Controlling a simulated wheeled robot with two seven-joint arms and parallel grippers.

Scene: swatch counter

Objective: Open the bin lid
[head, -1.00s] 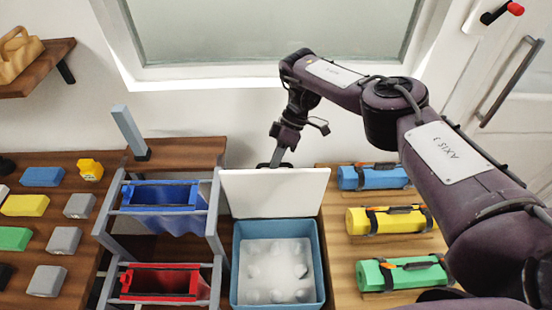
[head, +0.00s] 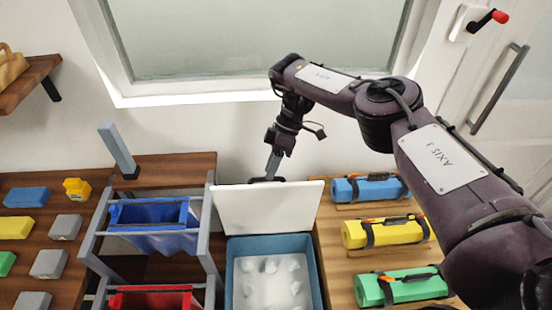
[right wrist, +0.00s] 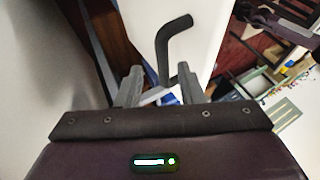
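The bin (head: 273,243) is a blue-teal box with white contents, in the lower middle of the head view. Its white lid (head: 268,209) stands raised, close to upright, at the bin's back edge, so the bin's mouth is uncovered. My right gripper (head: 268,178) is at the lid's top edge, on its far side; its tips are partly hidden. In the right wrist view the two fingers (right wrist: 159,84) are apart. A dark bent handle (right wrist: 165,48) on the white lid (right wrist: 200,30) shows just beyond and between them, not clamped. My left gripper is not in view.
A rack with a blue bag (head: 150,212) and a red bag (head: 150,299) stands left of the bin. Blue, yellow and green rolls (head: 384,233) lie on a wooden counter to the right. Colored blocks (head: 62,227) lie at left. A wall and window are behind.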

